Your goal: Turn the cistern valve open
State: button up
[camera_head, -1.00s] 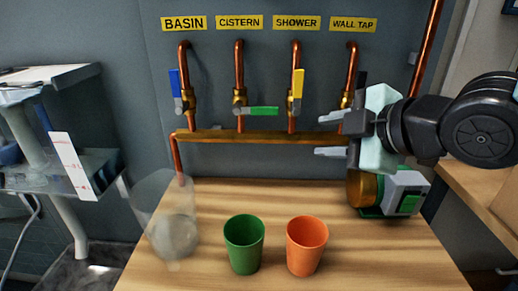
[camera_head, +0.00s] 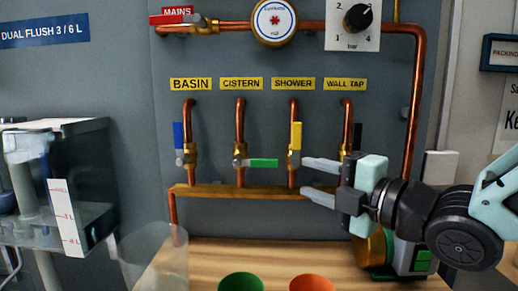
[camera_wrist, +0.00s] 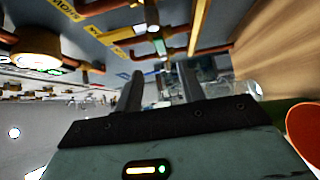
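The cistern valve has a green lever (camera_head: 263,162) under the CISTERN label (camera_head: 241,84) in the head view. The lever lies level, across its upright copper pipe, and points right. My gripper (camera_head: 304,177) is to the right of it, around the shower pipe's place in the picture, with fingers pointing left. The fingers are apart with nothing between them, and a gap shows between the lever's tip and the fingertips. In the wrist view my two dark fingers (camera_wrist: 158,88) are also apart and empty.
The blue basin lever (camera_head: 178,136) and yellow shower lever (camera_head: 296,136) stand upright. A brass manifold (camera_head: 235,191) runs below. A green cup (camera_head: 241,283) and orange cup (camera_head: 312,284) stand on the wooden bench.

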aim_at(266, 164)
jog(key=p+x, duration=0.3)
jog(key=x, duration=1.1)
jog(key=shift+w+a+p, duration=0.1)
jog(key=shift+a+p, duration=0.05)
jog(key=shift+p, duration=0.2)
grip_shut()
